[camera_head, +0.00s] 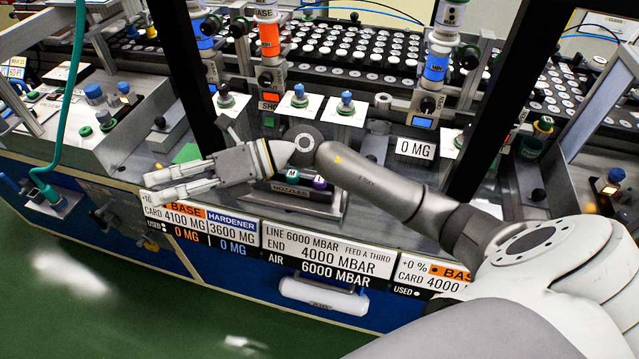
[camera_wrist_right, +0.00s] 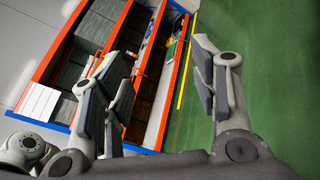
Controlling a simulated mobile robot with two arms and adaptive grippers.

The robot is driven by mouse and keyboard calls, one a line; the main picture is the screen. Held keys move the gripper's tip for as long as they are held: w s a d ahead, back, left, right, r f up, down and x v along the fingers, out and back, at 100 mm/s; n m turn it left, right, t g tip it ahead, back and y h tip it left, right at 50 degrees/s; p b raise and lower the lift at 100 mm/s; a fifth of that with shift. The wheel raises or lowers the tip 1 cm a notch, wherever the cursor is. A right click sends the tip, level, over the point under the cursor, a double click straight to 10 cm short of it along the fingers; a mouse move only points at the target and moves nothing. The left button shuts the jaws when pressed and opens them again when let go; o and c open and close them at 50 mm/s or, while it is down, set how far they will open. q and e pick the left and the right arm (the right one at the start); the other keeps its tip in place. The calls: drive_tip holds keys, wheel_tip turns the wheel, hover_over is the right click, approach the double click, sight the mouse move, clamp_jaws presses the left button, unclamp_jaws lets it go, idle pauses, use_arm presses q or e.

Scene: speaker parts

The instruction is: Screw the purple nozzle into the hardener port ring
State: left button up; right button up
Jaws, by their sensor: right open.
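A purple nozzle (camera_head: 319,182) sits in the small dark holder (camera_head: 290,188) marked NOZZLES, beside a teal nozzle (camera_head: 292,174). Only their tops show, just below my right wrist. My right gripper (camera_head: 158,183) points left over the bench's front edge, left of the holder and apart from the purple nozzle. In the right wrist view its fingers (camera_wrist_right: 160,90) are spread, with nothing between them. I cannot pick out the hardener port ring with certainty; a blue column (camera_head: 201,30) stands beyond the gripper at the back left. My left gripper is not in view.
Dark upright posts (camera_head: 185,70) and (camera_head: 502,90) frame the station. Blue-topped fittings (camera_head: 346,101) stand on white cards behind my arm. An orange-banded column (camera_head: 269,42) is at the back. A teal hose (camera_head: 74,90) hangs at left. Green floor (camera_head: 90,290) is open in front.

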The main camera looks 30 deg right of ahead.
drive_tip(key=w+d+f+n+g+h, duration=0.1)
drive_tip(key=d+f+n+g+h, duration=0.15)
drive_tip(key=d+f+h, duration=0.35)
drive_tip(key=g+h+p, duration=0.1)
drive_tip(key=g+h, duration=0.1)
drive_tip(key=h, duration=0.8)
hover_over(320, 187)
drive_tip(key=w+d, duration=0.1)
drive_tip(key=d, duration=0.1)
drive_tip(key=f, duration=0.6)
drive_tip(key=shift+w+a+f, duration=0.2)
drive_tip(key=shift+f, duration=0.7)
drive_tip(key=shift+a+f+p, duration=0.15)
drive_tip(key=shift+f+p, duration=0.2)
drive_tip(key=shift+p, duration=0.2)
drive_tip(key=f, duration=0.1)
drive_tip(key=f+p, duration=0.1)
drive_tip(key=f, duration=0.1)
drive_tip(key=shift+a+f+p, duration=0.25)
drive_tip(key=shift+f+p, duration=0.05)
drive_tip(key=shift+p, duration=0.05)
drive_tip(key=shift+f, duration=0.45)
drive_tip(key=c, duration=1)
